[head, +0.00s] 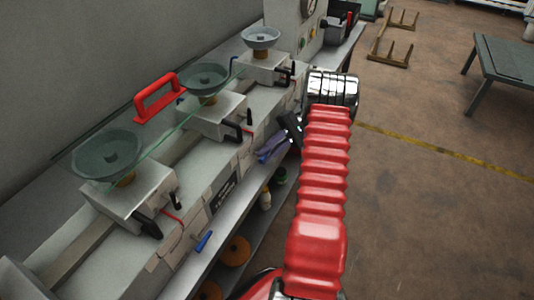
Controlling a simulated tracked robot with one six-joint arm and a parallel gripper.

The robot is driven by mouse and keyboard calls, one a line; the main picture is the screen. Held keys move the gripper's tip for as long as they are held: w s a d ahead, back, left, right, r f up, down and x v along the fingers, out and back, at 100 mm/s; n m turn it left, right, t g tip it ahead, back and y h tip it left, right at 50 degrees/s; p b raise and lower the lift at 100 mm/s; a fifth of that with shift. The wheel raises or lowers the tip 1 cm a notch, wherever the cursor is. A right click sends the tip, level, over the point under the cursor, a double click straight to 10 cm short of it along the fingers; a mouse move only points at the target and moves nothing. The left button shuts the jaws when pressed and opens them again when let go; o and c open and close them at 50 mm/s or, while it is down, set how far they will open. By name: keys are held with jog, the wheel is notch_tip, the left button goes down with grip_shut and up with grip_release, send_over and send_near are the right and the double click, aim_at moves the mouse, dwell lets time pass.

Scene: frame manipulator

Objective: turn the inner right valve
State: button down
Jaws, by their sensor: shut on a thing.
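My red ribbed arm with its shiny metal joint rises through the middle of the view. A dark wrist part shows on its left side, leading to my gripper (271,149), a small purple-blue shape at the front edge of the bench. The gripper is shut, its fingers close together and pointing down to the left. What it holds is very small and mostly covered by the fingers, so the inner right valve cannot be made out clearly. How far the valve is turned cannot be seen.
A grey bench (95,262) runs along the left wall, with several bowl-topped units such as the near bowl (106,152). A red frame handle (158,98) stands behind them. A lower shelf holds orange round things (236,251). Brown floor on the right is open, with a dark table (503,60).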

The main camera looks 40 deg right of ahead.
jog(key=shift+s+f, duration=0.1)
jog(key=shift+f, duration=0.2)
jog(key=c, duration=2)
grip_release()
jog(key=shift+r, duration=0.1)
jog(key=shift+r, duration=0.1)
jog(key=shift+d, duration=0.1)
